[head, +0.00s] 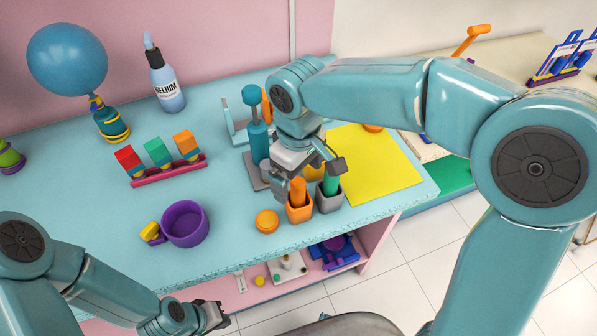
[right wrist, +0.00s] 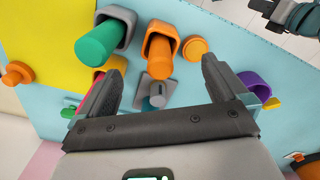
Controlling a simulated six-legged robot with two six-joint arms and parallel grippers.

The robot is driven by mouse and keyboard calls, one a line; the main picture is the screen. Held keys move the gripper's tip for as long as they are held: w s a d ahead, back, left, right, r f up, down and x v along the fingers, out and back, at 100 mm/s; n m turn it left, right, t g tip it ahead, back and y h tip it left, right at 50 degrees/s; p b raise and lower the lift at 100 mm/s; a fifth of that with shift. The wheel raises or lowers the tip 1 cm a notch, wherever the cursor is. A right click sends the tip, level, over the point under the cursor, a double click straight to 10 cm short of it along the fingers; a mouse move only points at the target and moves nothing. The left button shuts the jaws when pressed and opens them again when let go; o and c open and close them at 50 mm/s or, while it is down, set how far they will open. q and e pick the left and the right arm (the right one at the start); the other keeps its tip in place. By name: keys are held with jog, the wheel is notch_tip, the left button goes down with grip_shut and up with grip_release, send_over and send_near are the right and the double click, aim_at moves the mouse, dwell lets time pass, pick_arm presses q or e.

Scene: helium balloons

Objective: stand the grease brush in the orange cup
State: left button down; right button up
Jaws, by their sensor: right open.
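The orange cup (head: 299,212) stands near the table's front edge, and it also shows in the right wrist view (right wrist: 173,32). A thick orange handle (head: 298,190) stands upright in it; it may be the grease brush, but its lower end is hidden. A grey cup (head: 328,202) beside it holds a green handle (head: 331,184), also partly hidden. My right gripper (head: 309,176) is open and empty just above and behind the two cups. In the right wrist view, the orange handle (right wrist: 159,55) is beyond the fingertips. My left gripper (head: 214,316) is low at the front, away from the cups.
An orange disc (head: 267,221) lies left of the orange cup. A purple cup (head: 184,224), a rack of coloured blocks (head: 168,170), a helium bottle (head: 166,82) and a blue balloon (head: 67,60) are further left. A yellow sheet (head: 375,170) lies to the right.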

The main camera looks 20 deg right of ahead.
jog(key=shift+r+p, duration=1.6)
jog(key=shift+r, duration=0.4)
